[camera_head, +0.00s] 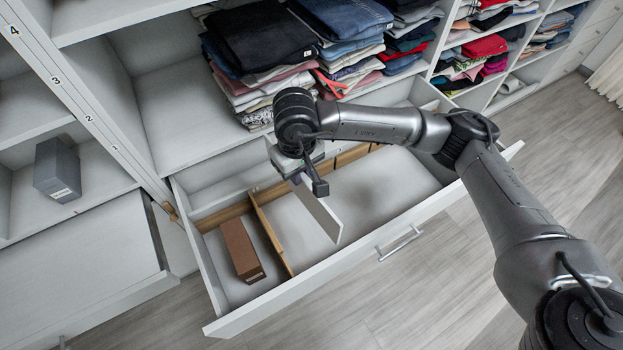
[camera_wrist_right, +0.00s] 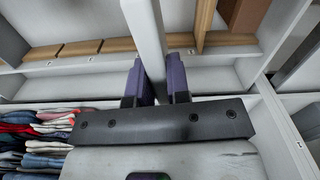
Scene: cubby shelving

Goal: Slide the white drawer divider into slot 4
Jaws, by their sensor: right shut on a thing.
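My right gripper (camera_head: 297,174) is shut on the white drawer divider (camera_head: 320,212), a thin flat panel. It hangs over the open drawer (camera_head: 377,229), right of a wooden divider (camera_head: 272,236) standing in it. In the right wrist view the white divider (camera_wrist_right: 145,30) passes between the two dark fingers (camera_wrist_right: 155,88) and crosses the slotted wooden rail (camera_wrist_right: 85,48). Small labels sit along the rail, too small to read, so I cannot tell which slot is number 4. I cannot tell whether the divider touches the rail or drawer floor. My left gripper is out of view.
A brown box (camera_head: 241,250) lies in the drawer's left compartment. Folded clothes (camera_head: 265,60) fill the shelf above the drawer's back. A grey box (camera_head: 57,169) stands in a left cubby. The drawer's right part is largely bare.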

